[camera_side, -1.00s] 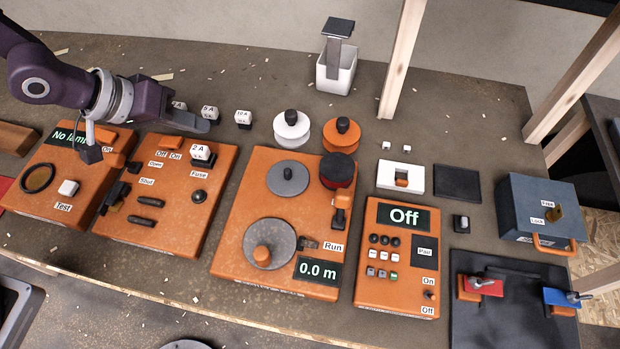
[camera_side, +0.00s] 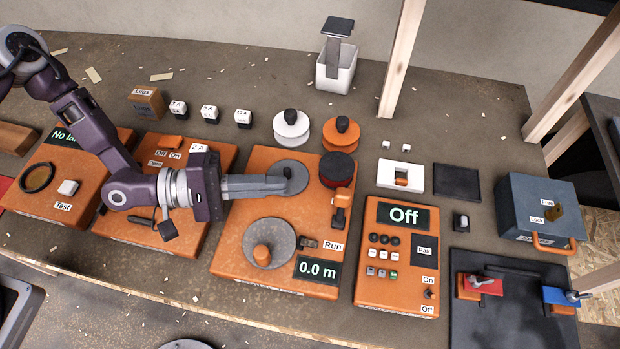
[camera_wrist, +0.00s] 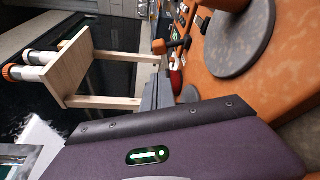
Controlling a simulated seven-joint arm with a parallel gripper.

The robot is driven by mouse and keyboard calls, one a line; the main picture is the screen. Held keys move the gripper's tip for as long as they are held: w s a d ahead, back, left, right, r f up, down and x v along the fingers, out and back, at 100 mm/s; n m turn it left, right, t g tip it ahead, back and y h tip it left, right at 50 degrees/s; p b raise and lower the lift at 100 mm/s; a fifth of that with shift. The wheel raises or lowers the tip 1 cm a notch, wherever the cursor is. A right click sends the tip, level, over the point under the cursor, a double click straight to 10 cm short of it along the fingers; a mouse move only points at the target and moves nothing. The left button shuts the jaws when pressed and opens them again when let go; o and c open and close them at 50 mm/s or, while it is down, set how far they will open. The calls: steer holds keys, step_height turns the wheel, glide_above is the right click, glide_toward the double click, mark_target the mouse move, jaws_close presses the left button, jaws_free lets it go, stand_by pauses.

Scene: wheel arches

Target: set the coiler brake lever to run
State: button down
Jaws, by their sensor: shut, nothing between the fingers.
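The orange coiler panel (camera_side: 228,243) stands mid-bench in the side view, with a grey disc with an orange knob (camera_side: 262,254) at its front and a smaller grey disc (camera_side: 287,165) at its back. The brake lever (camera_side: 341,200) has an orange handle and sits on the panel's right edge, just above a "Run" label (camera_side: 333,246). My gripper (camera_side: 303,180) is shut and empty, stretched out level over the smaller disc, left of the lever and apart from it. In the wrist view the finger ends (camera_wrist: 155,90) point toward the panel; a grey disc (camera_wrist: 240,45) shows at the right.
A black-and-red cylinder (camera_side: 337,170) stands just behind the lever. A "0.0 m" display (camera_side: 318,271) is on the panel's front right. White (camera_side: 291,128) and orange (camera_side: 341,134) spools stand behind. Another orange panel reading "Off" (camera_side: 404,215) is to the right.

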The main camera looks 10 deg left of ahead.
steer(key=x, duration=0.9)
steer(key=shift+d, duration=0.25)
steer(key=s+m, duration=0.1)
steer(key=m, duration=0.1)
steer(key=s+r+m+h, duration=0.1)
steer(key=m, duration=0.1)
steer(key=shift+s+t, duration=0.1)
steer(key=shift+t, duration=0.3)
steer(key=shift+s+r, duration=0.25)
steer(key=shift+s, duration=0.4)
steer(key=shift+a, duration=0.1)
steer(key=v, duration=0.3)
steer(key=f+v, duration=0.1)
steer(key=v, duration=0.6)
steer(key=shift+w+f, duration=0.15)
steer(key=shift+f, duration=0.1)
steer(key=shift+w, duration=0.1)
